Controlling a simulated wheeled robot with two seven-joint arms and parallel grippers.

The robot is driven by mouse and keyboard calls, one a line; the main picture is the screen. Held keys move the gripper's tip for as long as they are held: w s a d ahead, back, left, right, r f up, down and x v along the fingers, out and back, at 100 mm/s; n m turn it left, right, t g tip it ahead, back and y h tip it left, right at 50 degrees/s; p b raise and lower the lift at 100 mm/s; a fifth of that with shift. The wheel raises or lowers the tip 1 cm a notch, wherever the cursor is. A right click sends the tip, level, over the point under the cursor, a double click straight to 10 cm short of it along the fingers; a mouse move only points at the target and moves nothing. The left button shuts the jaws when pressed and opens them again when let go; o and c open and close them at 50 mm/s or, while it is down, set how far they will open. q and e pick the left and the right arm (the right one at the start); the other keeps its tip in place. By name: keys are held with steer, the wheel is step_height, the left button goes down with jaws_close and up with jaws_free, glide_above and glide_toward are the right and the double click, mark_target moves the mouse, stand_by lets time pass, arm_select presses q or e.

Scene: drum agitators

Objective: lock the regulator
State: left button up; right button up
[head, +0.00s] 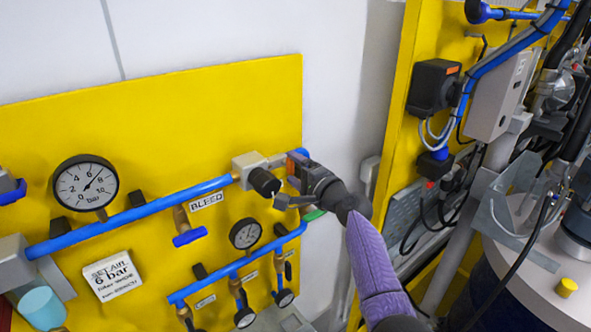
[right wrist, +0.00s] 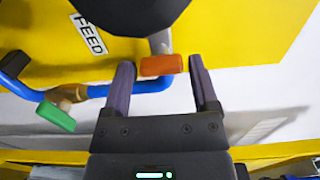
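The regulator (head: 250,166) is a pale metal body with a black knob (head: 264,182), on the blue pipe across the yellow board in the head view. A large black round shape at the top of the right wrist view (right wrist: 130,12) may be that knob. My right gripper (head: 288,182) is beside the regulator's right side. In the right wrist view its two purple fingers (right wrist: 160,68) are apart. An orange piece (right wrist: 161,65) shows between the fingertips, with gaps at both sides. Contact cannot be told. My left gripper is not in view.
A pressure gauge (head: 86,188) and a "SET AIR 6 bar" sign (head: 112,275) are at left. A blue bleed handle (head: 189,236) and smaller gauge (head: 246,233) sit below the pipe. A green handle (right wrist: 55,117) is left of my fingers. A yellow post (head: 399,130) stands right.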

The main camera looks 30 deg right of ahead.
steer(key=shift+o, duration=0.8)
steer(key=s+b, duration=0.1)
steer(key=s, duration=0.9)
steer(key=shift+d, duration=0.4)
